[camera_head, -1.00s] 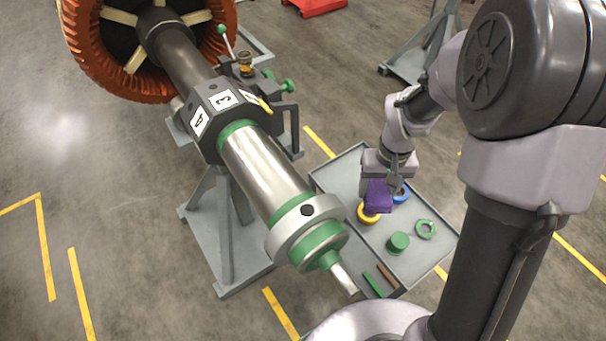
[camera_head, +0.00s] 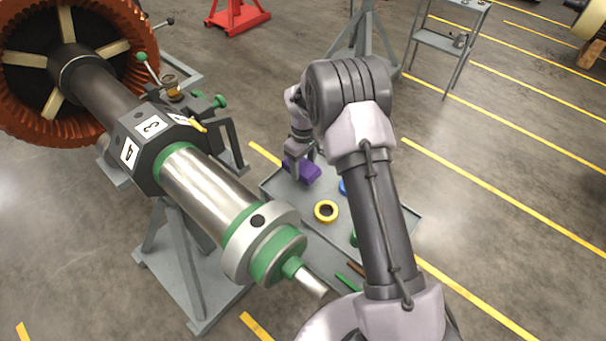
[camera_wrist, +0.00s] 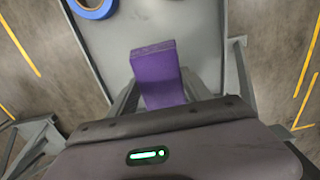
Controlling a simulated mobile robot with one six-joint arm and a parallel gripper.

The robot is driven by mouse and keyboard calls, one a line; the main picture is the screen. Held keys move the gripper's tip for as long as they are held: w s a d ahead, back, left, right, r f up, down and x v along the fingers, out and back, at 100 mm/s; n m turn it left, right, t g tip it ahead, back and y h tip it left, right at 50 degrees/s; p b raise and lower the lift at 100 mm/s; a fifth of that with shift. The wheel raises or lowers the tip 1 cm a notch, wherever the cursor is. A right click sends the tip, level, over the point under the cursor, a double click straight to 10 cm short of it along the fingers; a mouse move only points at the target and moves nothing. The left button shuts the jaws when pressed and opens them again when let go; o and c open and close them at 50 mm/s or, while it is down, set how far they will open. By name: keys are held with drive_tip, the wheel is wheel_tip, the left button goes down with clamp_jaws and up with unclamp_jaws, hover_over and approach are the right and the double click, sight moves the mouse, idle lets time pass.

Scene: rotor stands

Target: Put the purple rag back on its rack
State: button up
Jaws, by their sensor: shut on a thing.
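The purple rag (camera_head: 302,170) is a folded block held by my gripper (camera_head: 299,160) over the far left part of the grey tray table in the head view. In the wrist view the purple rag (camera_wrist: 158,74) sticks out past the dark gripper body, with grey tray surface behind it. The fingers are mostly hidden there. I cannot tell how high the rag is above the tray. No rack for the rag can be made out.
The grey tray (camera_head: 271,187) holds a yellow tape ring (camera_head: 326,211) and a blue tape ring (camera_wrist: 92,8), with green pieces partly behind my arm. The rotor shaft (camera_head: 205,190) on its stand lies to the left. A grey shelf cart (camera_head: 440,41) stands at the back right.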

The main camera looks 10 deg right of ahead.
sight(303, 166)
wheel_tip(303, 166, down, 4)
drive_tip(key=shift+r+b, duration=0.15)
drive_tip(key=shift+b, duration=0.8)
drive_tip(key=shift+r, duration=0.2)
drive_tip(key=shift+f, duration=0.15)
drive_tip(key=o, duration=1.5)
drive_tip(key=shift+w, duration=0.1)
drive_tip(key=shift+c, duration=0.2)
